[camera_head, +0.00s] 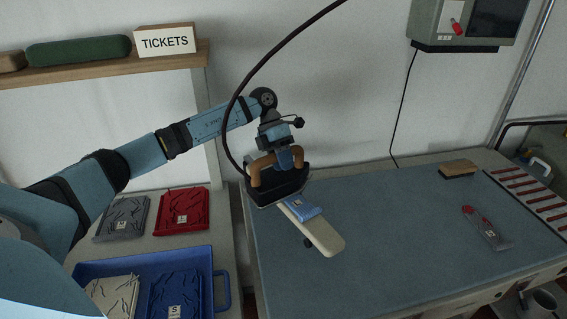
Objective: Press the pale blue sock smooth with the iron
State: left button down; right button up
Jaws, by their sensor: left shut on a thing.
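The iron (283,190) is dark with a brown handle, and a thick dark cord rises from it. My left gripper (281,162) is shut on the handle. The iron is over the far end of a narrow cream board (322,236). The pale blue sock (302,209) lies on this board, just in front of the iron. Part of the sock may be hidden under the iron, and I cannot tell whether the iron touches it. My right gripper is not in view.
A blue tray (222,284) with folded garments stands at the lower left, below a grey and a red garment (182,211). A wooden-backed brush (459,169) and a clear bottle (487,229) are on the blue-grey table (400,260). The table's middle is clear.

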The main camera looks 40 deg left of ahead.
pick_arm(q)
jog(key=shift+w+a+r, duration=0.1)
jog(key=shift+w+a, duration=0.2)
jog(key=shift+a, duration=0.5)
jog(key=shift+s+d, duration=0.1)
jog(key=shift+d, duration=0.1)
jog(key=shift+s+d, duration=0.2)
jog(key=shift+d, duration=0.45)
jog(key=shift+s+d, duration=0.15)
jog(key=shift+d, duration=0.25)
jog(key=shift+s+d, duration=0.1)
jog(key=shift+d, duration=0.25)
jog(key=shift+s+d+p, duration=0.25)
jog(key=shift+d, duration=0.45)
jog(key=shift+s+d+p, duration=0.2)
jog(key=shift+d, duration=0.5)
jog(key=shift+s+d, duration=0.1)
jog(key=shift+d, duration=0.25)
jog(key=shift+s+d, duration=0.15)
jog(key=shift+d, duration=0.2)
jog(key=shift+a, duration=0.35)
